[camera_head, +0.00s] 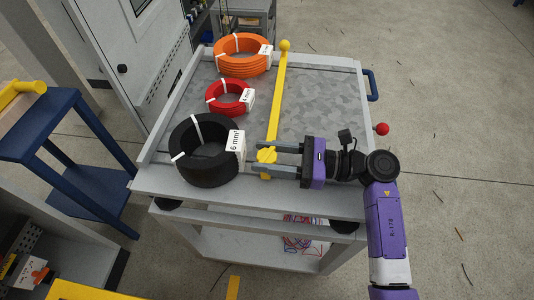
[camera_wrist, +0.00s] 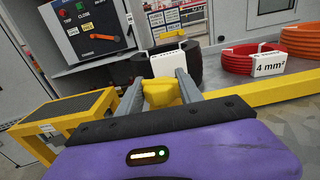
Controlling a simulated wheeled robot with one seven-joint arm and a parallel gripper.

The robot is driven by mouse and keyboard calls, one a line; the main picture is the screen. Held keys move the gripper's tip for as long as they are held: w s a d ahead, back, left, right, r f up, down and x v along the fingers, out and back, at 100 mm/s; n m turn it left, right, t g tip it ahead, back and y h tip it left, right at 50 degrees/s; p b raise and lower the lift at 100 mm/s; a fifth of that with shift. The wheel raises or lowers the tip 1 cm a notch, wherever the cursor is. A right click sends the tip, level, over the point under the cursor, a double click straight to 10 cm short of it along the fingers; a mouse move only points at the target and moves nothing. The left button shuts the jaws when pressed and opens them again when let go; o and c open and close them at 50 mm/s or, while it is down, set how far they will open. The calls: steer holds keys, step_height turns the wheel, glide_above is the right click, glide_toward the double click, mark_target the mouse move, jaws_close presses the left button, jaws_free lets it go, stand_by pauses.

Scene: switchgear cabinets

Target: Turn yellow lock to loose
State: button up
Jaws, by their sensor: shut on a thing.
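The yellow lock (camera_head: 267,156) is a small yellow knob at the near end of a long yellow bar (camera_head: 277,100) that crosses the grey cart top. My gripper (camera_head: 270,157) reaches in from the right with its two fingers on either side of the lock. In the wrist view the lock (camera_wrist: 162,94) sits between the fingertips (camera_wrist: 160,88), and my gripper is shut on it. The fingers hide part of the lock's sides. I cannot tell its turn angle.
Black (camera_head: 207,150), red (camera_head: 229,97) and orange (camera_head: 242,55) cable coils lie left of the bar. A red ball knob (camera_head: 382,129) and blue handle (camera_head: 371,85) are on the cart's right side. A blue stand (camera_head: 75,150) is at left. The cart top right of the bar is clear.

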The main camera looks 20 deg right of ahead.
stand_by(0.5)
steer(key=o, duration=1.4)
steer(key=v, duration=0.7)
steer(key=shift+s+d+b, duration=0.1)
steer(key=shift+d+b, duration=0.2)
steer(key=shift+d, duration=0.1)
steer(key=shift+c, duration=0.2)
